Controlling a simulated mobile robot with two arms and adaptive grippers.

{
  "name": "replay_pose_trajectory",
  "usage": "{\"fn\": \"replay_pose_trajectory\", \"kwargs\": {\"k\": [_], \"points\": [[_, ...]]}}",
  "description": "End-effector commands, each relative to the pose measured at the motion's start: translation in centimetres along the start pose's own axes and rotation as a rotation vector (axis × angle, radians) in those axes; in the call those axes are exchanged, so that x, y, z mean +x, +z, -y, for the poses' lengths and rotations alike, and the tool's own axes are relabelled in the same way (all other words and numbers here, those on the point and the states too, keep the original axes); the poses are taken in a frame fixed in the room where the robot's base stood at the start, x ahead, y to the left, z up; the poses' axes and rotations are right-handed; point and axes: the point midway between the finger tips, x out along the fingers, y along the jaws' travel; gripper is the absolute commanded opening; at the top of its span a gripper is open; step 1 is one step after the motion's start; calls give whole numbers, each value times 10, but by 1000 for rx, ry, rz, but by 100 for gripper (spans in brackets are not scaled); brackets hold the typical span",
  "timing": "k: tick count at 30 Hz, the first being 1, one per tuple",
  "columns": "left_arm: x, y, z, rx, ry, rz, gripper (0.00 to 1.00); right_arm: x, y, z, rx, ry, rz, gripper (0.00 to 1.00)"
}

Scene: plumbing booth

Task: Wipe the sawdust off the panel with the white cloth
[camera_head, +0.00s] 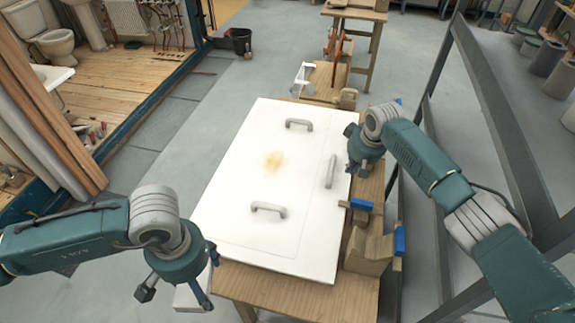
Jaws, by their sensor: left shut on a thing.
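The white panel (235,205) lies flat on a wooden bench, with several grey handles on it. A tan sawdust patch (274,162) lies near its middle, between the handles. My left gripper (175,296) is beyond the panel's front left corner, pointing down. It is shut on what appears to be the white cloth (187,299), a white piece that shows between and behind its fingers and is partly hidden. My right gripper (351,151) is at the panel's right edge, beside the right handle; its fingertips are not clear enough to tell whether it is open.
The wooden bench (262,284) shows at the front and right of the panel. Wooden blocks with blue clamps (399,241) stand along its right side. Raised handles (268,209) stick up from the panel. A dark metal frame (480,85) stands at right.

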Motion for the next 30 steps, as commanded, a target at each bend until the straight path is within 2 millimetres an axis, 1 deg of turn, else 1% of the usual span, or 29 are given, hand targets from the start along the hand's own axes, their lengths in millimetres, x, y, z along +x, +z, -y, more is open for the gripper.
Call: {"fn": "replay_pose_trajectory", "kwargs": {"k": [1,9,12,15,30], "points": [[7,0,0,0,0,0,55,7,3,0,0,0,1,0],[36,0,0,0,0,0,55,36,12,0,0,1,1,0],[44,0,0,0,0,0,55,43,14,0,0,0,1,0],[46,0,0,0,0,0,55,46,14,0,0,0,1,0],[45,0,0,0,0,0,55,44,14,0,-1,0,1,0]]}}
